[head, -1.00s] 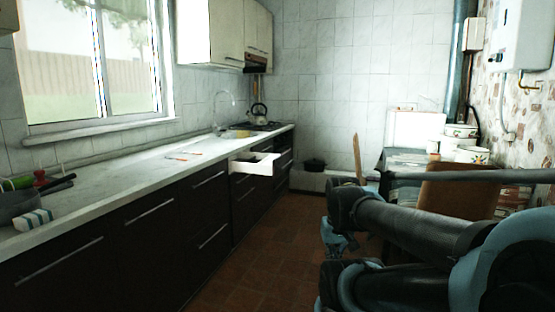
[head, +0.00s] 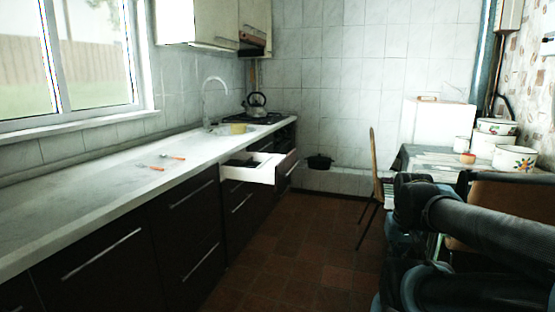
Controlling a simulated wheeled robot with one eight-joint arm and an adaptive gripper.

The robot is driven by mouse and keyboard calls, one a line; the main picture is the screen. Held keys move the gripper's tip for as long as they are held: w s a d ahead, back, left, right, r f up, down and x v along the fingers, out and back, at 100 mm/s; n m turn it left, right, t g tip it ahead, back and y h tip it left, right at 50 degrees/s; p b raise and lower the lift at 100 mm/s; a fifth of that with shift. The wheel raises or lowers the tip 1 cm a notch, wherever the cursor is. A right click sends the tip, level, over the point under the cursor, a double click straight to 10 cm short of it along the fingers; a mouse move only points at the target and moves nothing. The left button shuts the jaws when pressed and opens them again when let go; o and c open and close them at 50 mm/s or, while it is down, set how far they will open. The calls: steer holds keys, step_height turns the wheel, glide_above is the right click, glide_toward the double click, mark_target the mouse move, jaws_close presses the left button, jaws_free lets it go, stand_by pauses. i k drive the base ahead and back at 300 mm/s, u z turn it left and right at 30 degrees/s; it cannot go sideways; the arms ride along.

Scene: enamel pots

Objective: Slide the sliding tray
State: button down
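The sliding tray looks to be the white open drawer (head: 250,172) that juts out from the dark lower cabinets, just under the counter edge. Something dark lies inside it, too small to make out. Its front panel shows dark at its right end. My arm fills the lower right of the head view, well to the right of the drawer and nearer to me. My gripper is not clearly visible; the fingertips cannot be made out.
A white counter (head: 95,205) with two orange-handled utensils runs along the left. A chair (head: 374,175) and a table with enamel pots (head: 514,158) stand at the right. The brown tiled floor (head: 290,245) between is clear.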

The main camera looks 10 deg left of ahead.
mark_target(269, 164)
steer(key=u, duration=0.4)
steer(key=i, duration=1.2)
steer(key=u, duration=0.55)
